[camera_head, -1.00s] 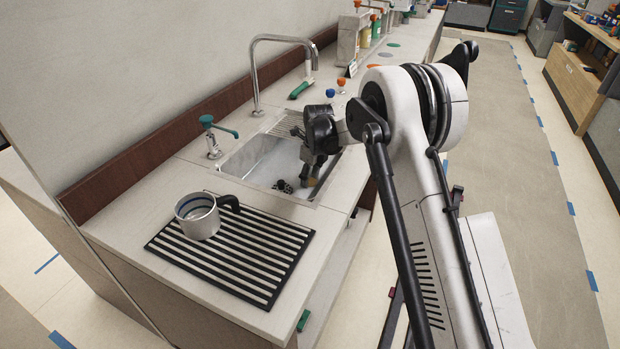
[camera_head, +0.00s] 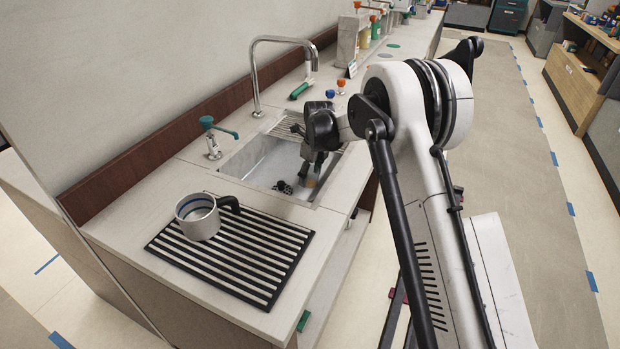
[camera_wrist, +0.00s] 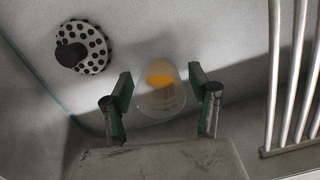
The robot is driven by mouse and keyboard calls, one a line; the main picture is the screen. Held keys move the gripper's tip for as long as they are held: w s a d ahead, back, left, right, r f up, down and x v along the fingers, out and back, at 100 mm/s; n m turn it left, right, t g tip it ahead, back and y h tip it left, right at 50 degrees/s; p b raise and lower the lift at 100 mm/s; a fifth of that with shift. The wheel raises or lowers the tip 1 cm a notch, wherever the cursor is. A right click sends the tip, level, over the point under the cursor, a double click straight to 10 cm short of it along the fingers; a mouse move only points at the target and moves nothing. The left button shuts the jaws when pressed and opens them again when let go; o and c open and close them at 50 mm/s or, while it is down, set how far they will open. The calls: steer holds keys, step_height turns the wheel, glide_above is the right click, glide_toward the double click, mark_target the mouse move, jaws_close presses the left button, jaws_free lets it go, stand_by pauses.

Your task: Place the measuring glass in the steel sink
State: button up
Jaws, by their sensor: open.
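The measuring glass (camera_wrist: 162,101) is a small clear cup with something orange-yellow in it. It appears to stand on the floor of the steel sink (camera_head: 262,160), below my gripper. In the head view only a small orange-brown patch of the glass (camera_head: 311,183) shows under the fingers. My gripper (camera_wrist: 160,84) is open, its two fingers on either side of the glass in the wrist view, with gaps between. In the head view my gripper (camera_head: 314,165) is down in the right part of the sink. Contact with the glass cannot be made out.
A dotted drain strainer (camera_wrist: 83,47) lies on the sink floor. A wire rack (camera_wrist: 290,90) is at the right in the wrist view. The tall faucet (camera_head: 255,75) and green-handled tap (camera_head: 213,138) stand beside the sink. A metal jug (camera_head: 198,218) sits on a slatted mat (camera_head: 235,265).

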mark_target(314, 171)
steer(key=r, duration=0.7)
steer(key=d+r, duration=0.1)
steer(key=r, duration=0.2)
steer(key=shift+s+r+p, duration=0.3)
steer(key=shift+s, duration=0.1)
steer(key=shift+d+r, duration=0.15)
steer(key=shift+r, duration=0.05)
steer(key=s+d+r+n+t, duration=0.2)
steer(key=s+d+r+n, duration=0.45)
steer(key=s+r, duration=0.3)
steer(key=s+d+r+n+t, duration=0.1)
steer(key=s+d+r+n, duration=0.4)
steer(key=s+d+r, duration=0.35)
steer(key=s+d+f+n+t, duration=0.1)
steer(key=s+n, duration=0.3)
steer(key=s, duration=0.5)
steer(key=s+d+f+n+t, duration=0.1)
steer(key=s+d+n, duration=0.2)
steer(key=s, duration=0.6)
steer(key=s+d+f+n+t+h, duration=0.1)
steer(key=s+d+n, duration=0.1)
steer(key=s+n, duration=0.4)
steer(key=s, duration=0.3)
steer(key=shift+d+f, duration=0.25)
steer(key=shift+d, duration=0.15)
steer(key=shift+n, duration=0.25)
